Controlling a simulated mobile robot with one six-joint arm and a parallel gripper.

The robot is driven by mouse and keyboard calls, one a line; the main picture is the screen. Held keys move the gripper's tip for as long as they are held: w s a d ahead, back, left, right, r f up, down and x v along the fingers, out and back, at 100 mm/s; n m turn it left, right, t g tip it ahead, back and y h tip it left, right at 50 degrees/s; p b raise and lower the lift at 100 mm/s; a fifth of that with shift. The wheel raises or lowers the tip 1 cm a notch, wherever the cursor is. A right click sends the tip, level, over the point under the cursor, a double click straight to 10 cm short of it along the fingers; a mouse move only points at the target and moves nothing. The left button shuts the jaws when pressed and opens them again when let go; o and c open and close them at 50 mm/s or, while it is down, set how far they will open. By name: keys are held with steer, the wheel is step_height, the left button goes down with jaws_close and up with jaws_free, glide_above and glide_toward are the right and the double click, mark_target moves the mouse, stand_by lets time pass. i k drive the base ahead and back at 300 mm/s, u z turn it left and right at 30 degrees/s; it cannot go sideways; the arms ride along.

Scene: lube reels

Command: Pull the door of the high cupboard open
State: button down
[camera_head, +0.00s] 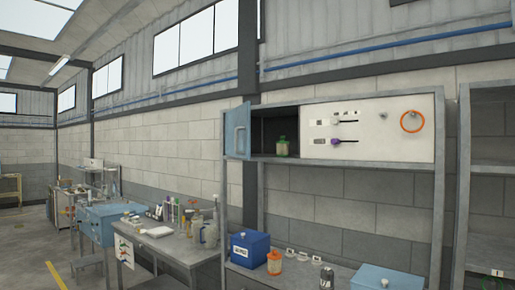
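The high cupboard (345,164) is a grey box on tall grey posts above a workbench. Its blue door (238,130) stands swung outward at the left end, with a handle on its face. My gripper is not in this view, and nothing is seen touching the door.
A white panel (375,145) with switches and an orange ring covers the cupboard's right part. Below are a blue box (250,249), an orange-capped jar (274,262) and a light blue box (386,279). A cluttered bench (172,246) stands left; floor (25,255) shows far left.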

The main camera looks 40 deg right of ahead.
mark_target(237, 120)
steer(key=i, duration=0.95)
steer(key=u, duration=0.05)
